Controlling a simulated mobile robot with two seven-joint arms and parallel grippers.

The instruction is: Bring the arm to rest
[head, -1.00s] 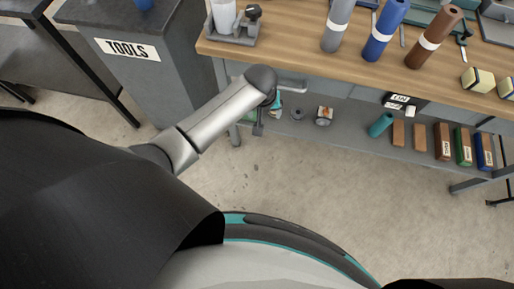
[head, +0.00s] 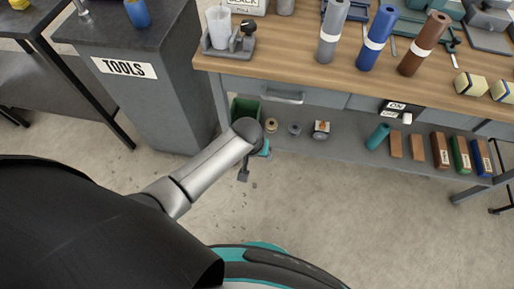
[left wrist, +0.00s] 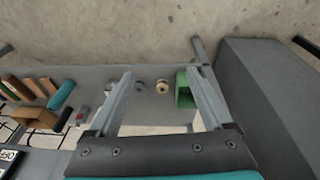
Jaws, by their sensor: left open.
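My left arm comes in from the left in the head view, bent at a dark round joint over the floor in front of the workbench. My left gripper (head: 244,174) hangs below that joint, small and partly hidden there. In the left wrist view its two grey fingers (left wrist: 160,72) stand wide apart with nothing between them. The workbench's lower shelf shows beyond the fingers. My right gripper is in neither view.
The workbench (head: 290,66) carries grey, blue and brown rolls. Its lower shelf (head: 345,148) holds a green bin (head: 246,109), small round parts and several coloured boxes. A dark cabinet marked TOOLS (head: 175,105) stands at the left. The floor (head: 340,220) in front is clear.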

